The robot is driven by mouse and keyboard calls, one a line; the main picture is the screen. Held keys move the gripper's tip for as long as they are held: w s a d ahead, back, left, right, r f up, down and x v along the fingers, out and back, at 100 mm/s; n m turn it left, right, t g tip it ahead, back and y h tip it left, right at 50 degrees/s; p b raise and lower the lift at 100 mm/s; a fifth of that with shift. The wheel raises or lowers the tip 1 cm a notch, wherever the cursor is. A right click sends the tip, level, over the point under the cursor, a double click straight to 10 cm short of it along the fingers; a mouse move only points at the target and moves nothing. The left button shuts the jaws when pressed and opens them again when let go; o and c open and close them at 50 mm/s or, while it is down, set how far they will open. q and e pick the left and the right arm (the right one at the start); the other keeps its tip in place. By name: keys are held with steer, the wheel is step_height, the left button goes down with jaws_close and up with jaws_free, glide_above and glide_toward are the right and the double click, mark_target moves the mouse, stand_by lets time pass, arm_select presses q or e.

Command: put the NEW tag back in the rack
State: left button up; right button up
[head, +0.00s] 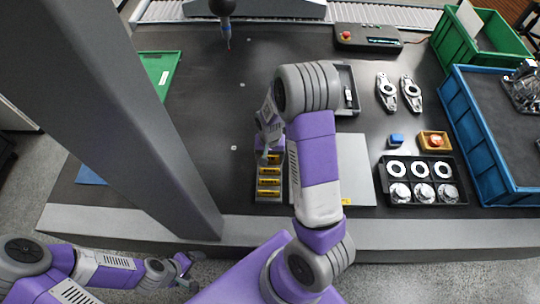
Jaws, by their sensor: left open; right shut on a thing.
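The tag rack (268,196) stands near the table's front edge, left of a light grey plate. Several yellow tags sit in its slots; their lettering is too small to read. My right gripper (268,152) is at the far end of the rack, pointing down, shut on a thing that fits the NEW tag. Fingers and arm hide that thing almost wholly, so I cannot tell whether it is above or inside a slot. My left gripper (188,268) is open and empty, low in front of the table edge.
A grey gantry column (130,120) crosses the left side. A probe (227,35) hangs at the back. A black tray (423,180) with rings, a blue crate (485,130) and a green crate (480,45) stand at the right. The table's middle left is clear.

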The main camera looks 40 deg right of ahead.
steer(key=shift+f+b, duration=0.35)
steer(key=shift+f, duration=0.15)
steer(key=o, duration=1)
steer(key=shift+o, duration=0.2)
steer(key=shift+r, duration=0.15)
steer(key=shift+r+p, duration=3)
steer(key=shift+r, duration=0.4)
